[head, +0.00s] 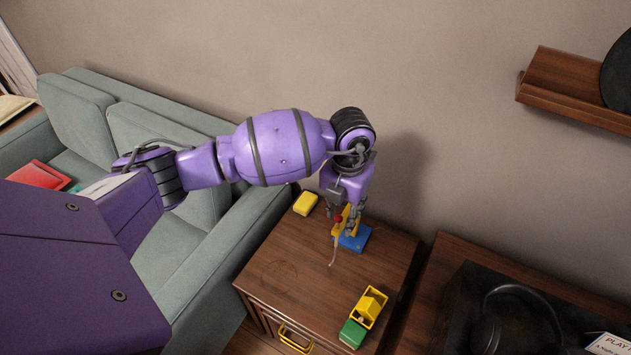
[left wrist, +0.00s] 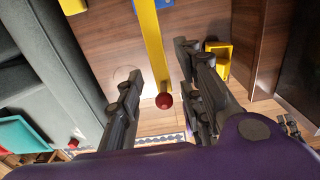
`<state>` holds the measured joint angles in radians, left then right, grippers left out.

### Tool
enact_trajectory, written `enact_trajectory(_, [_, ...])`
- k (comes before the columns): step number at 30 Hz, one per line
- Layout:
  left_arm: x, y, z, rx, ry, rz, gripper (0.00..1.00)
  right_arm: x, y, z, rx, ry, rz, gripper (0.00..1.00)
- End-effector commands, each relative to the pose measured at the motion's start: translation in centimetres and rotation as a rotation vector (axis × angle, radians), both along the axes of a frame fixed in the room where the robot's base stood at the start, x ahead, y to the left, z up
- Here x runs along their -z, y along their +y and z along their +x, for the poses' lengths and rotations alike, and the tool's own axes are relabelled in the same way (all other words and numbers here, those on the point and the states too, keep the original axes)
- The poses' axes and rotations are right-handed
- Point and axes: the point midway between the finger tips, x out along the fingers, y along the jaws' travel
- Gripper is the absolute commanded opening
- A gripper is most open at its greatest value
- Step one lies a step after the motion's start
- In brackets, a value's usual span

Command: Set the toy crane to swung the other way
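The toy crane stands on the wooden side table, with a blue base (head: 354,238) and a yellow upright part partly hidden by my left gripper (head: 341,214). In the left wrist view its yellow arm (left wrist: 152,45) runs down from the top to a red ball (left wrist: 164,101) at its end. The open fingers of my left gripper (left wrist: 158,62) lie on either side of the yellow arm, with visible gaps. Whether either finger touches it I cannot tell.
The side table (head: 285,275) also holds a yellow block (head: 305,203) and a yellow and green toy truck (head: 362,315). A green sofa (head: 190,240) stands at left. A darker cabinet with headphones (head: 510,315) is at right. The wall is close behind.

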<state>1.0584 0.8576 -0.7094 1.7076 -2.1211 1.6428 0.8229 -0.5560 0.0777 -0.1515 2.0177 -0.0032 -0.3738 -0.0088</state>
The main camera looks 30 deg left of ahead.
Motion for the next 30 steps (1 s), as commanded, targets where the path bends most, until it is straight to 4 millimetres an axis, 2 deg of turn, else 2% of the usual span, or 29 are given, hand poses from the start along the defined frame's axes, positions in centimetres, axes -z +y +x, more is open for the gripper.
enact_trajectory(6, [1.8, -0.1, 0.2, 0.002, -0.004, -0.001, 0.34, 0.1, 0.1, 0.0, 0.002, 0.002, 0.003, 0.0])
enact_trajectory(14, [2.0, -0.1, 0.2, 0.002, -0.006, -0.001, 0.34, 0.0, 0.2, 0.0, 0.002, 0.001, 0.003, 0.0])
enact_trajectory(15, [2.0, -0.1, 0.2, 0.002, -0.006, 0.0, 0.33, 0.0, 0.2, 0.0, 0.002, 0.001, 0.003, 0.0])
enact_trajectory(23, [2.0, -0.1, 0.2, 0.003, -0.006, 0.0, 0.0, 0.0, 0.2, 0.1, 0.002, 0.0, 0.003, 0.0])
enact_trajectory(30, [2.0, 0.0, 0.2, 0.002, -0.006, 0.0, 0.0, 0.0, 0.2, 0.1, 0.002, 0.0, 0.003, 0.0])
